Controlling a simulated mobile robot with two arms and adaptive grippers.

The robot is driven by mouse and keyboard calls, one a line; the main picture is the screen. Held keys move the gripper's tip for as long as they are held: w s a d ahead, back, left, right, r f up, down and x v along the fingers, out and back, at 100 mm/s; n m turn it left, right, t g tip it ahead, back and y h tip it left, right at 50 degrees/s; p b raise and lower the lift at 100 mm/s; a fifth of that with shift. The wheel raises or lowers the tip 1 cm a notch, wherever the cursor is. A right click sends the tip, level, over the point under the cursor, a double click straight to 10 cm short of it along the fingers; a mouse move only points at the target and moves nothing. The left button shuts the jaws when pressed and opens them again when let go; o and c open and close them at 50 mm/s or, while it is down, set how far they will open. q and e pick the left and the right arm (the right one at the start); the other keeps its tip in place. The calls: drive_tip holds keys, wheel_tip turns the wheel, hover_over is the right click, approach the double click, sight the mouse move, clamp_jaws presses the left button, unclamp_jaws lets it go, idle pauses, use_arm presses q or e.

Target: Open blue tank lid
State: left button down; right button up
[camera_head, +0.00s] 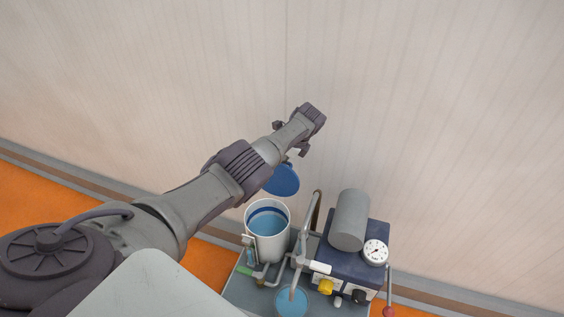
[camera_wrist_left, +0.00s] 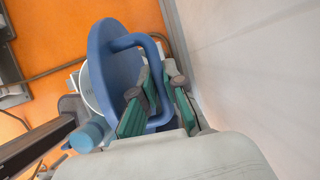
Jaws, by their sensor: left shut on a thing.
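The blue lid (camera_head: 282,180) is off to the far side of the white tank (camera_head: 267,232) and looks raised and tilted up. The tank's mouth shows open, with blue inside. In the left wrist view the lid (camera_wrist_left: 101,68) stands on edge with its loop handle toward me. My left gripper (camera_wrist_left: 157,90) is shut on that handle, its green pads on either side of the bar. In the head view the left gripper (camera_head: 292,153) is partly hidden by my arm, just above the lid. My right gripper is not in view.
Beside the tank stand a grey cylinder (camera_head: 350,219) on a dark blue box, a round gauge (camera_head: 375,251), pipes and a small blue-filled vessel (camera_head: 292,301). A pale wall (camera_head: 430,120) rises close behind the gripper.

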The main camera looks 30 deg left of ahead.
use_arm(q)
drive_tip(key=shift+w+a+f, duration=0.1)
drive_tip(key=shift+w+a, duration=0.1)
drive_tip(key=shift+w, duration=0.15)
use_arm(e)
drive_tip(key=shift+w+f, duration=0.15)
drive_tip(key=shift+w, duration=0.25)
use_arm(q)
drive_tip(key=c, duration=1.5)
unclamp_jaws()
drive_tip(key=v, duration=1.2)
drive_tip(key=shift+s, duration=0.1)
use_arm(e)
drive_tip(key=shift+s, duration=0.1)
